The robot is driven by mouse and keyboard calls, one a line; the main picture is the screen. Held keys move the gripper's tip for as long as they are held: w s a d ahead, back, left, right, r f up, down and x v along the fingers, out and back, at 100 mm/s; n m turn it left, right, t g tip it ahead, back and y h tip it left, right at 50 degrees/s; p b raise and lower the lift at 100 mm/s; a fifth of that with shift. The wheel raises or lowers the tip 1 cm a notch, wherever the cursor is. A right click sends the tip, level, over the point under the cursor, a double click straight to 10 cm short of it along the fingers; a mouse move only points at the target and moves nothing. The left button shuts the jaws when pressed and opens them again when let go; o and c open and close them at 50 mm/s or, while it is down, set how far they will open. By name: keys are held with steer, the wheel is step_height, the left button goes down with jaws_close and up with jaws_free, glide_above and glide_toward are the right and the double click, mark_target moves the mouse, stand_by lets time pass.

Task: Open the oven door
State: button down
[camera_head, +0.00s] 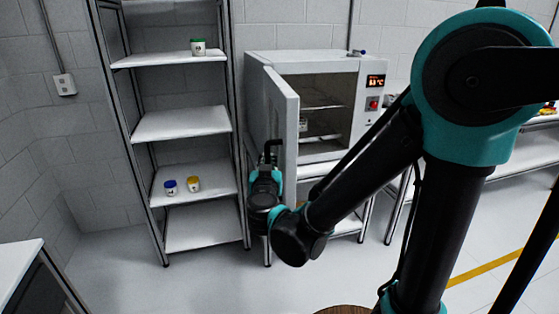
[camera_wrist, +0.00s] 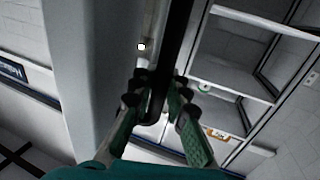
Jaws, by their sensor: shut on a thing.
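The oven (camera_head: 363,100) is a pale box on a stand in the head view. Its door (camera_head: 283,125) is swung wide open toward the left, and the dark interior with a rack shows. The black door handle (camera_head: 272,146) is on the door's outer face and shows as a dark bar in the wrist view (camera_wrist: 178,40). My gripper (camera_head: 266,170) is at the handle, left of the door. In the wrist view its green-padded fingers (camera_wrist: 155,102) are shut around the lower end of the bar.
A metal shelf rack (camera_head: 180,125) stands close left of the door and gripper. It holds a green-lidded jar (camera_head: 198,47), a blue-lidded jar (camera_head: 170,187) and a yellow-lidded jar (camera_head: 193,184). A small container (camera_head: 303,125) is inside the oven. The floor in front is clear.

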steer(key=shift+s+a+m+h, duration=0.1)
steer(key=shift+a+m+h, duration=0.3)
steer(key=shift+a, duration=0.75)
steer(key=c, duration=1.5)
jaws_free()
steer(key=s, duration=1.2)
steer(key=shift+d, duration=0.25)
